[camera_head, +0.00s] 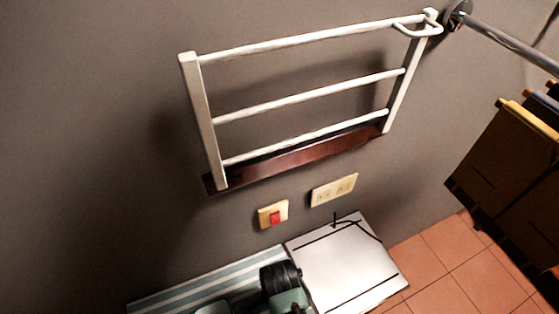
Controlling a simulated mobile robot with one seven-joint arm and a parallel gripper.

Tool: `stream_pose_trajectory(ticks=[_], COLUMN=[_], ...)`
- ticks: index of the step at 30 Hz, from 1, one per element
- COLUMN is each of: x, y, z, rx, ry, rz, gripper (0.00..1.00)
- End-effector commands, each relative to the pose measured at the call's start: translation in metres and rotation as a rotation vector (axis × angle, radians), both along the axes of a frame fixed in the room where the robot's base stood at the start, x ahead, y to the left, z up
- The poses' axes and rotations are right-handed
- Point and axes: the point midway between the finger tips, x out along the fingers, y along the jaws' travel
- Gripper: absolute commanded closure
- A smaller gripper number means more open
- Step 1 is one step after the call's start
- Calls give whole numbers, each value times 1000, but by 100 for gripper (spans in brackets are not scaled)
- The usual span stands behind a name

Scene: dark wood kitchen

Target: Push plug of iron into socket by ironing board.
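A cream socket plate (334,190) with several outlets is on the grey wall. The striped ironing board (165,300) runs along the wall at the bottom, with a pale metal panel (345,265) at its right end. A thin black cord (362,228) lies at the panel's far edge, below the socket plate. A small dark upright piece at the cord's left end may be the plug; it is too small to tell. A black ribbed round part with grey-green pieces shows at the bottom edge; I cannot tell whether it is the iron. My gripper is not identifiable in view.
A cream plate with a red switch (273,214) is left of the socket. A white wall rack (310,110) with a dark wooden strip hangs above. A metal rod (510,42) and dark hanging items (510,150) are at right. Terracotta floor (450,250) shows below them.

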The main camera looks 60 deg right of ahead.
Motion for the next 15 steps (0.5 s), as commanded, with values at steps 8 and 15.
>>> stream_pose_trajectory(ticks=[8, 15], x=[0, 0], y=[0, 0], z=[0, 1], rx=[0, 0], ry=[0, 0], rz=[0, 0], gripper=[30, 74])
